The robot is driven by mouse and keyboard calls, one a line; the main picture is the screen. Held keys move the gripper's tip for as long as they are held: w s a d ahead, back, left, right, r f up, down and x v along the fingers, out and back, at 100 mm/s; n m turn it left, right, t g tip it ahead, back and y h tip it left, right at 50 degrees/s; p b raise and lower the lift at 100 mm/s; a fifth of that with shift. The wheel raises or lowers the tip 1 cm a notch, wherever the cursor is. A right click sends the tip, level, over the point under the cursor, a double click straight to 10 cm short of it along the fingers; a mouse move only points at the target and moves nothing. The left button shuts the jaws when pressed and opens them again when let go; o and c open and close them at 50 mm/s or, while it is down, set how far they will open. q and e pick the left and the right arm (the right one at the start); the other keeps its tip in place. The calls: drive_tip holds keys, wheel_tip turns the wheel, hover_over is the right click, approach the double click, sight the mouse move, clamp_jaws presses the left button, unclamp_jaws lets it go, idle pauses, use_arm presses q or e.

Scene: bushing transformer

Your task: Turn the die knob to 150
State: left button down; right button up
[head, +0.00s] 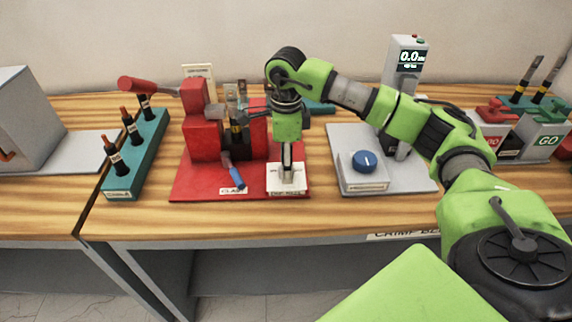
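My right arm comes in from the right, and its gripper (287,178) points straight down onto a small white block (287,188) at the front right of the red base (207,189). The block has a front label too small to read surely. The gripper hides the block's top, so a knob there cannot be made out. The gripper is side-on; whether its fingers are apart or shut does not show. A round blue knob (364,161) with a pale mark sits on a light labelled block on the grey plate to the right. My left gripper is not in view.
A red press-like machine (202,135) with a blue-tipped lever (236,177) stands left of the gripper. A teal rack (137,150) holds several dark bushings. A display (410,58) reads 0.0. The wooden front strip is mostly clear.

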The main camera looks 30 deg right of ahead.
wheel_tip(320, 180, up, 11)
drive_tip(key=shift+r, duration=0.15)
idle(0.7)
